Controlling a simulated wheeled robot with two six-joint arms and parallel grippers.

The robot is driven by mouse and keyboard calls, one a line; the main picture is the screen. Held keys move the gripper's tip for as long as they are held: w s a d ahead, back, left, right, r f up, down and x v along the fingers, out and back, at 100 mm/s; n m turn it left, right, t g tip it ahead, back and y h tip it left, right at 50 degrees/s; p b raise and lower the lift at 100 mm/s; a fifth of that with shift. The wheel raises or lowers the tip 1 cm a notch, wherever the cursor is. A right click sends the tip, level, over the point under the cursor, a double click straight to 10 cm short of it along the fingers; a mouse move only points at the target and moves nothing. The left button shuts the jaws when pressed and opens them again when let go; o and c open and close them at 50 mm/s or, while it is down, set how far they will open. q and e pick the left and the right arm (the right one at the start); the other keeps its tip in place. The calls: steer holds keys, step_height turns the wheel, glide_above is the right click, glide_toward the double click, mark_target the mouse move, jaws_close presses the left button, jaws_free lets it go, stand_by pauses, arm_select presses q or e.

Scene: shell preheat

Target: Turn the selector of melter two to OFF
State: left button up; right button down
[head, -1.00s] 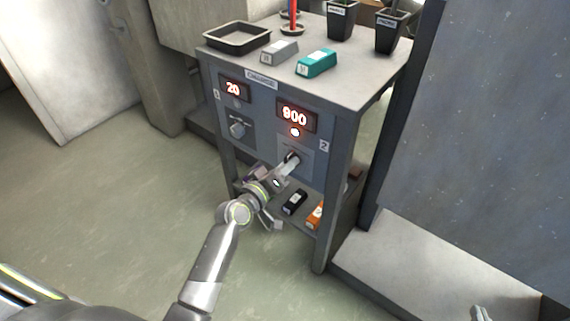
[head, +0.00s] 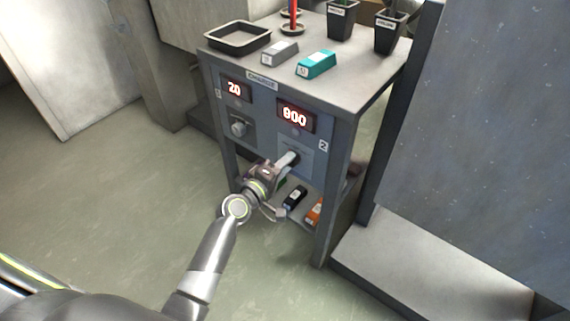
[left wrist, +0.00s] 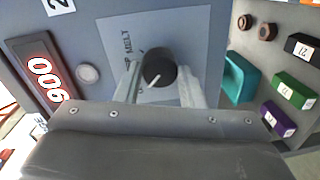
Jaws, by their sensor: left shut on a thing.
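The cabinet's right-hand panel, marked 2, has a red display (head: 296,116) that appears to read 900. The lamp under it (head: 295,132) is dark, and it also shows unlit in the left wrist view (left wrist: 88,73). Melter two's selector is a round black knob (left wrist: 158,67) with a white pointer line, aimed to the lower left in the left wrist view. The word MELT shows beside it; other position labels are partly hidden. My left gripper (head: 289,160) is shut on this knob, one finger on each side (left wrist: 160,85). My right gripper is not in view.
Panel 1 has a display reading 20 (head: 235,89) and its own knob (head: 239,128). On top are a black tray (head: 208,47), a grey block (head: 280,53), a teal block (head: 316,65) and dark pots (head: 390,32). Black (head: 295,198) and orange (head: 314,211) blocks lie on the lower shelf.

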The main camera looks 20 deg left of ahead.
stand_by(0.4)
arm_select(q)
steer(key=o, duration=1)
steer(key=v, duration=1.7)
steer(key=shift+s+a, duration=0.15)
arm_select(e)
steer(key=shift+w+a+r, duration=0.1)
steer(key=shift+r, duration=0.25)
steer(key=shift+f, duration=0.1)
